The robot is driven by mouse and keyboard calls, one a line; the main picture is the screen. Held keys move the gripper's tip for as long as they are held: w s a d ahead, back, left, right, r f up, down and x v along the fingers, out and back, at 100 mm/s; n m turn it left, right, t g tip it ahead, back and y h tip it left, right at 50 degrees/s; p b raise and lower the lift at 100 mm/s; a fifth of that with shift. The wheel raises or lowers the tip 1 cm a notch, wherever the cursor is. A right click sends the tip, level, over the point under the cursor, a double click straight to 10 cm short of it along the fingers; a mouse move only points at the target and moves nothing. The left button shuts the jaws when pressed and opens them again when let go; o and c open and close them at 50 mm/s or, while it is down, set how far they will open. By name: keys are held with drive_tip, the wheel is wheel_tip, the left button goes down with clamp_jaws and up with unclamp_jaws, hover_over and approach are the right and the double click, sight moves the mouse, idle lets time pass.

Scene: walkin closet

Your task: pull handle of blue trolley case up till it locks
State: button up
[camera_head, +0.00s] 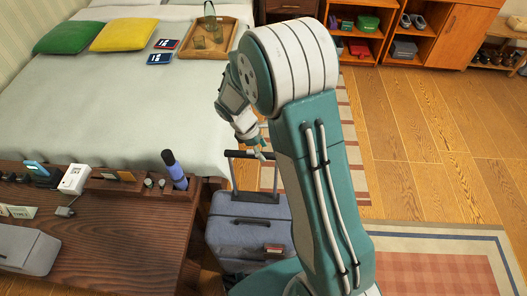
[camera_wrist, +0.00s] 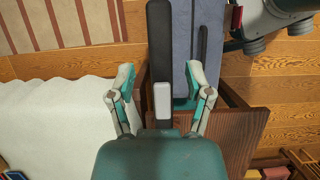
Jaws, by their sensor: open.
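The blue-grey trolley case (camera_head: 240,231) stands upright on the floor, between the desk and my arm. Its pull handle (camera_head: 250,155) is up above the case on two thin posts. My gripper (camera_head: 258,147) is at the handle's top bar, partly hidden by my arm. In the wrist view my gripper (camera_wrist: 159,78) is open, with one finger on each side of the dark handle bar (camera_wrist: 160,45). A grey piece sits on that bar near the palm. Neither finger visibly touches the bar. The case top (camera_wrist: 181,30) shows below, with a dark carry handle.
A wooden desk (camera_head: 130,235) with small items and a dark blue bottle (camera_head: 174,168) stands left of the case. The bed (camera_head: 120,110) is behind it. Rugs (camera_head: 440,265) lie on the wooden floor at right, which is otherwise clear. Shelves (camera_head: 390,35) stand at the back.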

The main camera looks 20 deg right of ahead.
drive_tip(key=shift+s+d+f, duration=0.15)
drive_tip(key=shift+f, duration=0.45)
clamp_jaws()
wheel_tip(320, 180, up, 12)
drive_tip(key=shift+r, duration=0.2)
